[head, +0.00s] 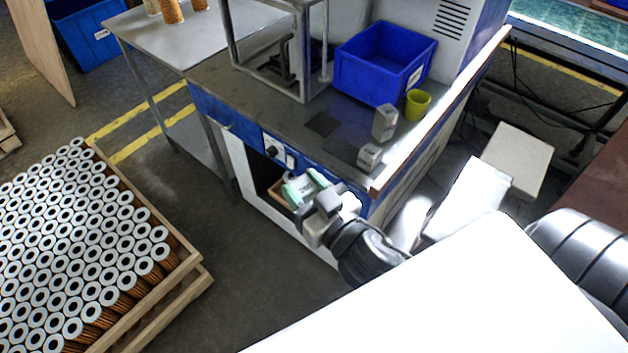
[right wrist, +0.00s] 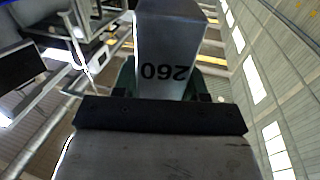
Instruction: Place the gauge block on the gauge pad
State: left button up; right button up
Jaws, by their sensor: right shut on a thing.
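My right gripper (head: 304,187) has pale green fingers and is in front of the bench, below the level of its top. It is shut on a grey block (right wrist: 170,50), the gauge block, whose printed number shows upside down in the right wrist view. In the head view the held block is mostly hidden by the gripper. On the bench top lie a small dark square (head: 322,124) and a larger, fainter dark patch (head: 343,150); I cannot tell which is the gauge pad. Nothing stands on the small square. My left gripper is out of view.
A tall grey block (head: 384,123) and a smaller grey block (head: 369,156) stand near the bench's right edge, beside a yellow-green cup (head: 417,104). A blue bin (head: 378,68) and metal frame (head: 304,50) stand behind. A cartridge pallet (head: 160,285) is at left.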

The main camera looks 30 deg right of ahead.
jog(key=w+a+r+n+g+y, duration=0.35)
jog(key=a+r+n+y, duration=0.25)
jog(key=a+r+y, duration=0.3)
jog(key=w+a+f+n+g+y, duration=0.3)
jog(key=a+f+n+g+y, duration=0.1)
jog(key=a+f+n+g, duration=0.1)
jog(key=shift+w+f+g+y, duration=0.35)
jog(key=shift+f+g, duration=0.2)
jog(key=shift+g, duration=0.1)
jog(key=shift+g, duration=0.3)
